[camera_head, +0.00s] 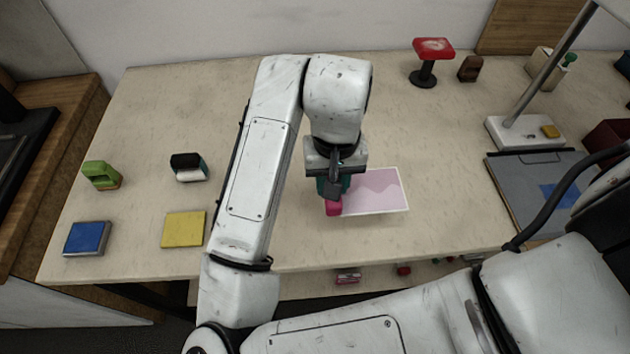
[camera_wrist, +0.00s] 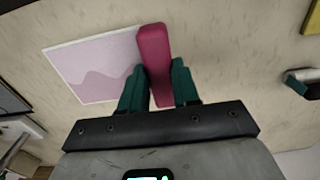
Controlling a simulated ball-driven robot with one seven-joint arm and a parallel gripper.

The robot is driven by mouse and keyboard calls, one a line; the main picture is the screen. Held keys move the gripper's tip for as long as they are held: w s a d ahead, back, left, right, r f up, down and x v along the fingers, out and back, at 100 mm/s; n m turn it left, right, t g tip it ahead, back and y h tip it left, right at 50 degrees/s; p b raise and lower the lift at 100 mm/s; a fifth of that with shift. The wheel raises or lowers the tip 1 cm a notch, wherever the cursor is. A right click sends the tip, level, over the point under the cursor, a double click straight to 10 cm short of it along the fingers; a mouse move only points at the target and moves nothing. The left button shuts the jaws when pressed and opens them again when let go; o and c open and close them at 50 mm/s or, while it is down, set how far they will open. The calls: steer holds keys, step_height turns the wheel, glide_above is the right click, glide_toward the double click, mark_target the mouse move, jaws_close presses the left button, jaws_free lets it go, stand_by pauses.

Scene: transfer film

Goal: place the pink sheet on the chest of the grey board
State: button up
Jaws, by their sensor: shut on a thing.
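The pink sheet (camera_head: 375,192) has a white border and a darker pink wavy shape, and a magenta block-like grip (camera_head: 334,207) is at its left edge. In the wrist view the sheet (camera_wrist: 92,68) extends to the left of the magenta grip (camera_wrist: 153,55). My gripper (camera_head: 333,188) has green fingers and is shut on the magenta grip; the wrist view shows the fingers (camera_wrist: 156,85) on both sides of it. The sheet appears to be over the middle of the table; I cannot tell its height. The grey board (camera_head: 525,190) with a blue square lies at the right, partly hidden by my arm.
A lamp-like stand (camera_head: 515,132) is behind the board. A red-topped stand (camera_head: 428,75) and a brown block (camera_head: 469,68) are at the back. Blue (camera_head: 87,239) and yellow (camera_head: 184,229) pads lie at the left. Table space between sheet and board is clear.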

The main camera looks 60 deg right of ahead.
steer(key=w+d+f, duration=0.1)
steer(key=f, duration=0.1)
steer(key=w+f, duration=0.2)
steer(key=w+d+f, duration=0.1)
steer(key=w+f, duration=0.1)
steer(key=shift+w+d+f, duration=0.1)
steer(key=shift+d+f, duration=0.05)
steer(key=shift+d, duration=0.15)
steer(key=shift+f, duration=1.6)
steer(key=shift+f, duration=0.15)
steer(key=o, duration=1)
